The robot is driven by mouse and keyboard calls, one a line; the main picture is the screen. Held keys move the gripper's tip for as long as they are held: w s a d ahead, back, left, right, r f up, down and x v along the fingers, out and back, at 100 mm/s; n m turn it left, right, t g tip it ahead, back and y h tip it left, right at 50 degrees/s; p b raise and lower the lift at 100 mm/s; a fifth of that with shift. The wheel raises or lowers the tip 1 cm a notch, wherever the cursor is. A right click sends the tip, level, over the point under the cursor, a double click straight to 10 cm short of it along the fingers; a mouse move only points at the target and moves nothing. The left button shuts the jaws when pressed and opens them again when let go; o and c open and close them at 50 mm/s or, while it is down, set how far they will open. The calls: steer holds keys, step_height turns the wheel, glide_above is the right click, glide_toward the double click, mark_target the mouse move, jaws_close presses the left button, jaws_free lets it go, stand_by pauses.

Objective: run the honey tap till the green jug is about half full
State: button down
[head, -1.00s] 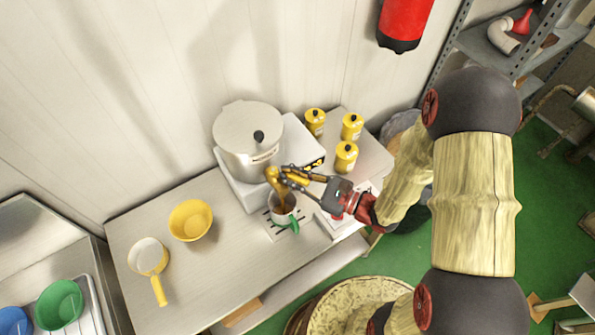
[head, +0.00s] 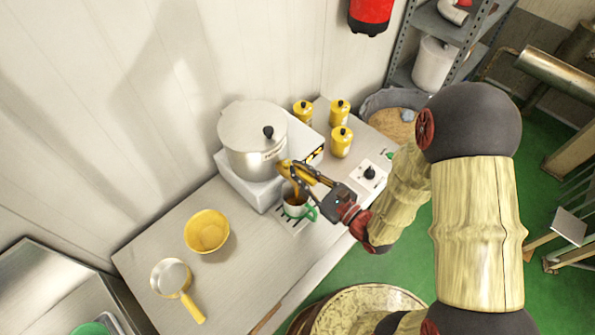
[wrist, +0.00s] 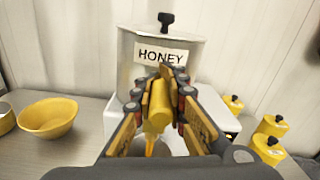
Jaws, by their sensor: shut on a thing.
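The honey kettle (head: 240,150) is a lidded metal pot on a white stand; its HONEY label shows in the wrist view (wrist: 162,55). My gripper (head: 293,173) is shut on the yellow tap handle (wrist: 160,103) at the kettle's front. Amber honey (wrist: 149,143) runs down below the tap. The green jug (head: 291,211), pale-bodied with a green handle, stands upright under the tap. Amber shows inside the jug, but the fingers and stream partly cover its mouth. I cannot tell the exact level.
A yellow bowl (head: 206,232) and a yellow-handled pan (head: 172,278) stand on the bench to the left. Several yellow canisters (head: 341,142) stand right of the kettle. A small panel with a black knob (head: 369,173) lies right of my gripper. The bench between bowl and jug is clear.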

steer(key=shift+w+r, duration=0.1)
steer(key=shift+r, duration=0.1)
steer(key=c, duration=1.7)
jaws_free()
steer(key=shift+c, duration=0.2)
steer(key=shift+w, duration=0.1)
